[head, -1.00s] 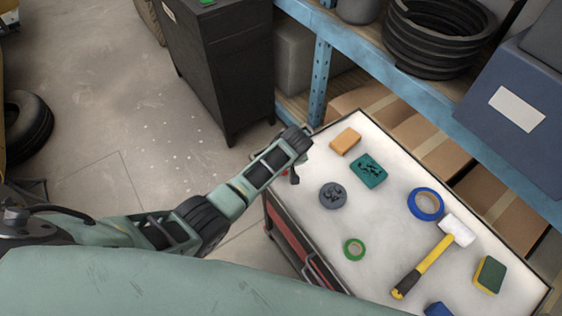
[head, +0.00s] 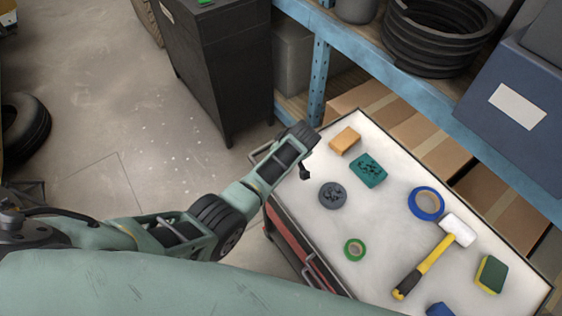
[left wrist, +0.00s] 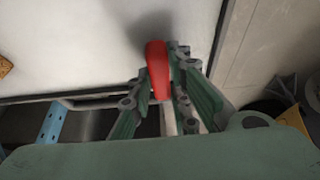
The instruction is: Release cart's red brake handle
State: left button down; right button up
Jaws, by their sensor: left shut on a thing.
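The red brake handle (left wrist: 157,70) stands up between the fingers of my left gripper (left wrist: 162,82) in the left wrist view. My left gripper is shut on it, at the cart's far left corner beside the metal push bar. In the head view my left gripper (head: 304,170) shows only as a dark tip under the wrist, and the handle is hidden there. The cart (head: 385,255) has a white top, a dark rim and red drawer fronts. My right gripper is not in view.
On the cart top lie an orange block (head: 345,140), a teal sponge (head: 368,170), a grey disc (head: 333,195), green tape (head: 354,249), blue tape (head: 426,204) and a mallet (head: 428,265). A dark cabinet (head: 220,70) and blue shelving (head: 318,80) stand behind.

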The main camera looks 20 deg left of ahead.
pick_arm(q)
jog(key=c, duration=1.6)
grip_release()
jog(key=shift+c, duration=0.2)
jog(key=shift+r, duration=0.1)
jog(key=v, duration=1.2)
